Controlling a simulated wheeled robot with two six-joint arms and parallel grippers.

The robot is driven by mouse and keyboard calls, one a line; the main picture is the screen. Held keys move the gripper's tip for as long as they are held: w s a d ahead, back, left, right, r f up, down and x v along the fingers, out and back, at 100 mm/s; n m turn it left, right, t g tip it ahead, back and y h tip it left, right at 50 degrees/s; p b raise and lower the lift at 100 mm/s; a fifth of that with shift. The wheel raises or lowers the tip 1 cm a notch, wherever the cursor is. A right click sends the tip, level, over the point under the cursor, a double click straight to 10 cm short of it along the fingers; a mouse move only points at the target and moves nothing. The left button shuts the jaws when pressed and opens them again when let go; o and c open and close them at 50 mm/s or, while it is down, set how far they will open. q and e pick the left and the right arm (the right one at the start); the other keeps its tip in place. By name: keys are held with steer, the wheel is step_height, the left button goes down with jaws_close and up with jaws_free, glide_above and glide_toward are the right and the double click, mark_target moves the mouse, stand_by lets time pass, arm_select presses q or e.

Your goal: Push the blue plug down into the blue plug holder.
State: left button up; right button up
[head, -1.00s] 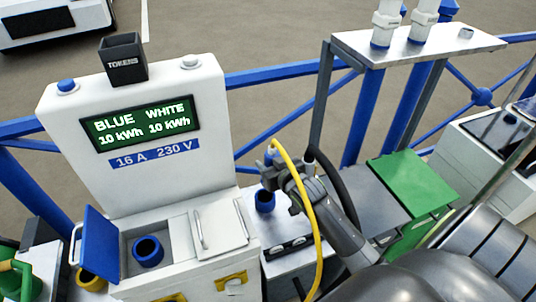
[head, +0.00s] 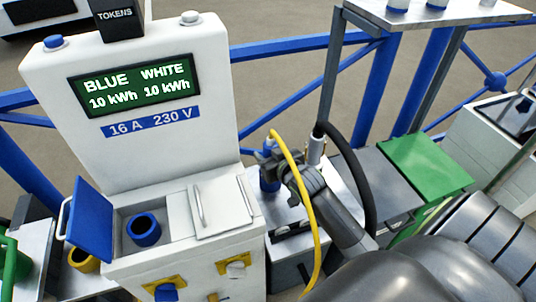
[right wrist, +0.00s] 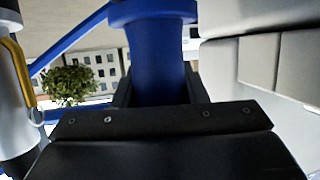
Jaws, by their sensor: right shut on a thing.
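My right gripper (head: 272,160) is shut on the blue plug, with the yellow cable (head: 295,165) arching from the plug's top. In the right wrist view the blue plug (right wrist: 158,60) stands between the fingers, with a wider blue collar at the top of the picture. In the head view the blue plug holder (head: 269,183) is directly below the gripper, beside the white pedestal. The plug is over or in the holder's mouth; the gripper hides how deep. My left gripper is not in view.
The white pedestal (head: 140,130) has an open blue lid (head: 90,222) and a blue socket (head: 143,229). A white plug (head: 316,148) with a black cable stands close right of my gripper. A green-topped box (head: 425,172) is farther right. A blue railing runs behind.

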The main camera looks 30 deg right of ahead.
stand_by(0.7)
steer(key=shift+p, duration=0.55)
stand_by(0.4)
steer(key=shift+p, duration=0.3)
steer(key=shift+f+b, duration=0.35)
steer(key=shift+f, duration=0.3)
stand_by(0.3)
steer(key=o, duration=0.9)
steer(key=shift+p+v, duration=0.85)
steer(key=shift+v, duration=0.05)
steer(key=p+v, duration=0.6)
steer(key=v, duration=0.3)
